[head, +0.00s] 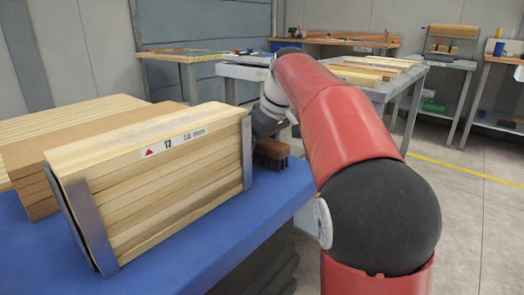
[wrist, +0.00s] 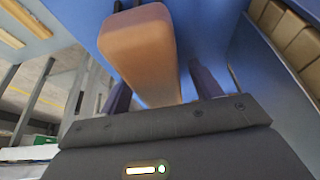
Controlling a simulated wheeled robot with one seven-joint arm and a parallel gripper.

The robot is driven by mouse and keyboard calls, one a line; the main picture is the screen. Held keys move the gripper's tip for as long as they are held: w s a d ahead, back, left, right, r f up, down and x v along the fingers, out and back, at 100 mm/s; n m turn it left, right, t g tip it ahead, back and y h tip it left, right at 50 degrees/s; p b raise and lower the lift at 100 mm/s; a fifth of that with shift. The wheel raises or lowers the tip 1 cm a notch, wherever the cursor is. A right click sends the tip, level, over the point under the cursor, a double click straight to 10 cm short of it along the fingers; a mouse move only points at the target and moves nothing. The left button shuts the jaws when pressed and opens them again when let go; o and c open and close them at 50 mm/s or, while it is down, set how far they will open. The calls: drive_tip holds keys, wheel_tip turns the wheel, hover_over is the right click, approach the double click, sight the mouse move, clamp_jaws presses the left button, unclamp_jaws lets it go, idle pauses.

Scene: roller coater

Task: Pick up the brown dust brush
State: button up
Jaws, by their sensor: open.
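The brown dust brush (head: 271,153) with dark bristles is at the far right end of the blue table, just beyond the stack of boards. In the wrist view the brush (wrist: 145,50) fills the upper middle, its brown wooden body pointing at the camera. My gripper (head: 262,128) is right above the brush in the head view, partly hidden by the board stack and my red arm. In the wrist view my gripper's two dark fingers (wrist: 160,85) are open, one on each side of the brush body. Contact between fingers and brush cannot be told.
The stack of boards (head: 165,185) with metal end brackets and a label stands close left of the brush. The blue tabletop (head: 215,255) is bare in front of it. Behind, a grey table (head: 395,85) holds more boards. Workbenches line the back wall. The floor at right is clear.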

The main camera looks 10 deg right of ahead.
drive_tip(key=shift+f, duration=0.25)
idle(0.3)
drive_tip(key=c, duration=1.1)
